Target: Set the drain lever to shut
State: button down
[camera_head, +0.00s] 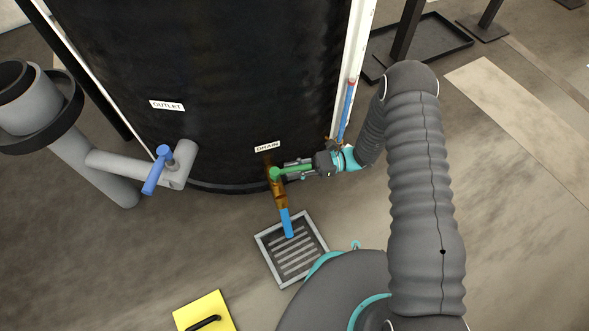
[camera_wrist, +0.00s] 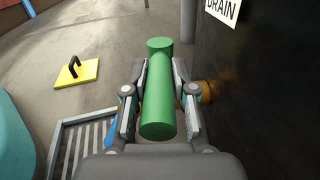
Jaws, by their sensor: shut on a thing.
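The drain lever is a green cylindrical handle (camera_head: 292,170) on a brass pipe fitting (camera_head: 279,192) low on the dark tank, below the DRAIN label (camera_head: 267,147). In the head view the handle lies roughly level, pointing right from the fitting, across the line of the pipe. My gripper (camera_head: 298,171) reaches it from the right. In the wrist view the green handle (camera_wrist: 158,92) sits between both fingers of my gripper (camera_wrist: 160,95), which are shut on it. The fingers hide part of the handle. A blue spout (camera_head: 287,223) hangs below the fitting.
A floor grate (camera_head: 268,254) lies under the spout. The grey outlet pipe (camera_head: 125,163) with a blue lever (camera_head: 156,171) stands at left. A yellow plate with a black handle (camera_head: 212,309) lies on the floor. The black tank wall (camera_wrist: 265,110) is close beside my gripper.

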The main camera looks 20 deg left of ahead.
jog(key=shift+w+a+f+n+g+h+b, duration=0.2)
jog(key=shift+n+g+h+b, duration=0.25)
jog(key=shift+b, duration=0.25)
jog(key=shift+r+n+g+h, duration=0.15)
jog(key=shift+n+g+h, duration=0.1)
jog(key=shift+g, duration=0.1)
jog(key=c, duration=0.9)
grip_release()
jog(key=shift+c, duration=0.2)
jog(key=v, duration=1.2)
jog(key=shift+w, duration=0.1)
